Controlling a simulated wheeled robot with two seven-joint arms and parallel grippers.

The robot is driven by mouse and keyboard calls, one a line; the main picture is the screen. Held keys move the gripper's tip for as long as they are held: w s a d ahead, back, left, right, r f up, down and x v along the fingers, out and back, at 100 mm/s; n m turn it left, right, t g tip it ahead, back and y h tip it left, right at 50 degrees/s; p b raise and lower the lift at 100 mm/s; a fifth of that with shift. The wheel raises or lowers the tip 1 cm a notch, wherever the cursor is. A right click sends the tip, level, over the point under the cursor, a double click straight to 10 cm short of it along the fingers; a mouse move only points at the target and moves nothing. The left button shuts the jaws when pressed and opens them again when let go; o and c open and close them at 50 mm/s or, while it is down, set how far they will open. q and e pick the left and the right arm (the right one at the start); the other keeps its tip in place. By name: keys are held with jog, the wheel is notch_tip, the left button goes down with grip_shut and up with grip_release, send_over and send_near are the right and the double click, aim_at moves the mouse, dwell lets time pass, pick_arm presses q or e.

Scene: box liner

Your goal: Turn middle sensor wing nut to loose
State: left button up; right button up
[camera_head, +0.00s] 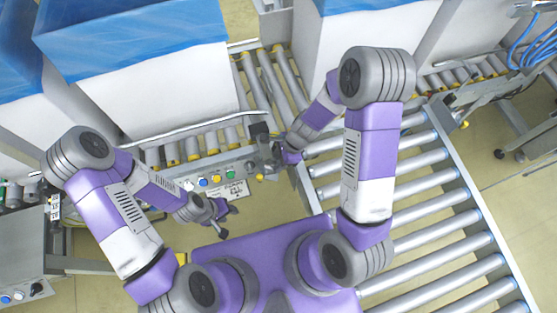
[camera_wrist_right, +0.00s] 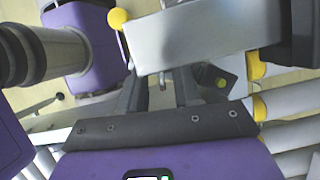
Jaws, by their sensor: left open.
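My right gripper (camera_head: 268,160) is at the conveyor edge, just right of the button panel. In the right wrist view its two fingers (camera_wrist_right: 158,88) stand apart under a grey metal housing (camera_wrist_right: 190,42), with a gap between them. A small dark part shows near the gap; I cannot tell if it is the middle sensor wing nut. The wing nut is not clearly visible in either view. My left gripper (camera_head: 222,216) is open and empty, in front of the panel and away from the conveyor.
The button panel (camera_head: 212,181) has blue, white, yellow and green buttons. A yellow ball knob (camera_wrist_right: 117,18) is beside the housing. White boxes with blue liners (camera_head: 130,45) stand at the back. Roller conveyor (camera_head: 440,215) fills the right side.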

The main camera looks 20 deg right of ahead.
jog(key=shift+c, duration=0.3)
grip_shut()
